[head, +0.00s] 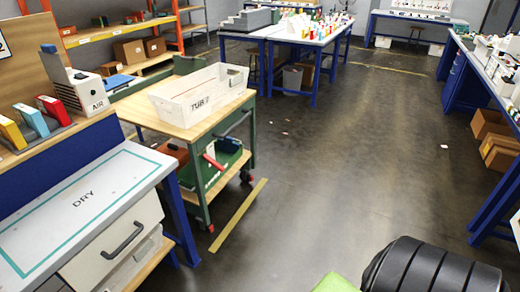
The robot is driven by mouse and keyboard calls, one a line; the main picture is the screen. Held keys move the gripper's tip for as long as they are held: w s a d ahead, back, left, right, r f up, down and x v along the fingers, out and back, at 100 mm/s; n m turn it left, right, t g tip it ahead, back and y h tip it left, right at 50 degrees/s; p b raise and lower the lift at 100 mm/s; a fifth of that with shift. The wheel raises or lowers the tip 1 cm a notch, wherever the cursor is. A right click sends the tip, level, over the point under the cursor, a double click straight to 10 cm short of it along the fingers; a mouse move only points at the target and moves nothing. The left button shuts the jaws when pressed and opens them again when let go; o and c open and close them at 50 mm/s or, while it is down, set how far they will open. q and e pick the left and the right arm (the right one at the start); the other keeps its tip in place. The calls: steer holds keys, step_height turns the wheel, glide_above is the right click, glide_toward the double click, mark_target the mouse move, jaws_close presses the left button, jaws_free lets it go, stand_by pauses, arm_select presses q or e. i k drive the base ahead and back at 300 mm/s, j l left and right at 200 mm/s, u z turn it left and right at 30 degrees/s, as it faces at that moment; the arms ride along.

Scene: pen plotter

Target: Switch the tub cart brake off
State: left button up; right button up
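The tub cart (192,126) stands left of centre, with a green frame, a wooden top and casters. A white open tub (200,97) marked TUB sits on its top. A red lever (214,161) sticks out at the cart's near side, below the top; I cannot tell whether it is the brake. Small red parts show at the front caster (211,228) and at the right caster (246,176); their position is too small to tell. Neither of my grippers is in view.
A yellow floor strip (238,218) runs beside the cart. A bench marked DRY (85,198) with drawers is at the near left. A green bin (212,172) sits on the cart's lower shelf. Open floor (330,180) lies right of the cart; blue benches (460,85) line the right.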

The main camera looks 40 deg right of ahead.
mark_target(210, 160)
steer(key=z, duration=1.05)
steer(key=i+l+z, duration=0.3)
steer(key=i, duration=0.65)
steer(key=i+j+z, duration=0.25)
steer(key=i, duration=0.7)
steer(key=l, duration=0.15)
